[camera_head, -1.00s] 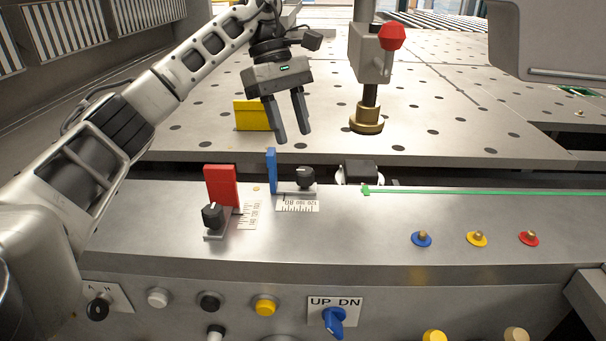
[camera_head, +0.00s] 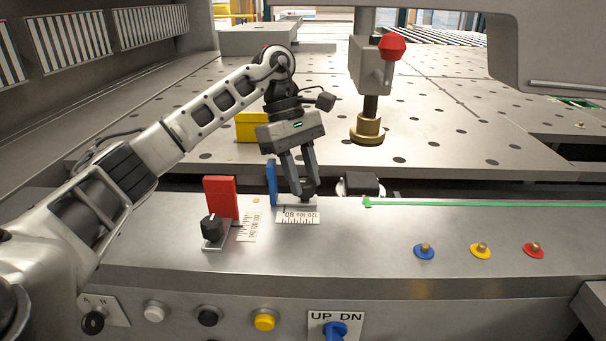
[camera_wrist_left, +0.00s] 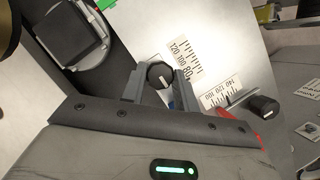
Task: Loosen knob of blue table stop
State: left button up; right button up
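The blue table stop (camera_head: 271,183) stands upright at the back of the bench top, beside a printed scale (camera_head: 298,214). The blue plate is mostly hidden there. My right gripper is not in view.
A red stop (camera_head: 221,197) with its own black knob (camera_head: 212,228) stands close by at the left. A black block (camera_head: 361,184) sits just right of the blue stop's knob. A post with a red knob (camera_head: 392,46) rises behind.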

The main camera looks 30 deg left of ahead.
pick_arm(q)
jog(key=shift+n, duration=0.3)
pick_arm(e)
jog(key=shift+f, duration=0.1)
pick_arm(q)
jog(key=n+t, duration=0.1)
jog(key=n, duration=0.2)
jog(key=shift+s+n+t+b, duration=0.15)
jog(key=shift+n+t+b, duration=0.15)
jog(key=shift+b, duration=0.1)
jog(key=n+t, duration=0.1)
jog(key=n, duration=0.3)
jog(key=shift+s+n+t, duration=0.1)
jog(key=shift+n+t, duration=0.2)
jog(key=shift+t, duration=0.1)
jog(key=n+t+y, duration=0.1)
jog(key=n, duration=0.3)
jog(key=shift+s+d+b, duration=0.1)
jog(key=shift+d+b, duration=0.05)
jog(key=shift+b, duration=0.25)
jog(key=shift+d+n+t+y, duration=0.1)
jog(key=shift+n+t+y, duration=0.3)
jog(key=shift+n, duration=0.85)
jog(key=shift+n+t+y, duration=0.1)
jog(key=shift+n+y, duration=0.5)
jog(key=shift+n, duration=0.65)
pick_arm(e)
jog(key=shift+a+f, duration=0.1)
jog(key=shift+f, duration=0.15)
